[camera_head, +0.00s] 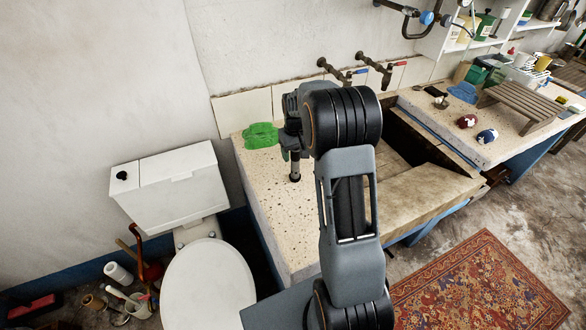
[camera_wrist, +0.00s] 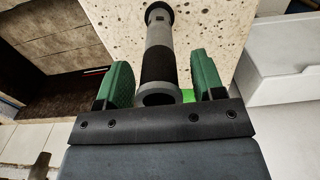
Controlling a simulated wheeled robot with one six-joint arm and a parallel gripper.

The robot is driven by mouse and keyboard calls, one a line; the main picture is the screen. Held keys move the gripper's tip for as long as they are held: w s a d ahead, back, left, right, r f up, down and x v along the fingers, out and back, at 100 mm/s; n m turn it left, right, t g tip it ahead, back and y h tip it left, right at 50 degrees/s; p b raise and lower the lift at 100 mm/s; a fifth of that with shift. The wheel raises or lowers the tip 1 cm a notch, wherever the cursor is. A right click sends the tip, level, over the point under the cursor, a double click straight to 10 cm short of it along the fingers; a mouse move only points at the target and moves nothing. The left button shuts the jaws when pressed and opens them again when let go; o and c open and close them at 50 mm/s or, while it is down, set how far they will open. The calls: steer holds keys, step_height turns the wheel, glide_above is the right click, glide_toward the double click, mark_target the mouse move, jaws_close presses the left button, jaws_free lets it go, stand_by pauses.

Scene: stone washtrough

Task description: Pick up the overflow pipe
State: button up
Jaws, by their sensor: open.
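The overflow pipe (camera_head: 295,170) is a slim dark grey and black tube standing upright on the speckled stone top, left of the trough basin. In the wrist view the pipe (camera_wrist: 158,38) shows its open ring end toward me and its far flanged end on the stone. My gripper (camera_head: 290,143) is above the stone top at the pipe's upper end. In the wrist view its green-padded fingers (camera_wrist: 164,80) are open, one on each side of the pipe, with a narrow gap showing on both sides. The arm hides part of the basin.
A green cloth (camera_head: 261,135) lies on the stone top behind the pipe. Brass taps (camera_head: 374,68) stick out of the wall above the basin (camera_head: 410,140). A white toilet (camera_head: 205,270) stands at left. A wooden rack (camera_head: 523,103) and two small balls are on the right ledge.

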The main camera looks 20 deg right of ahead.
steer(key=shift+f, duration=0.25)
jaws_close()
stand_by(0.5)
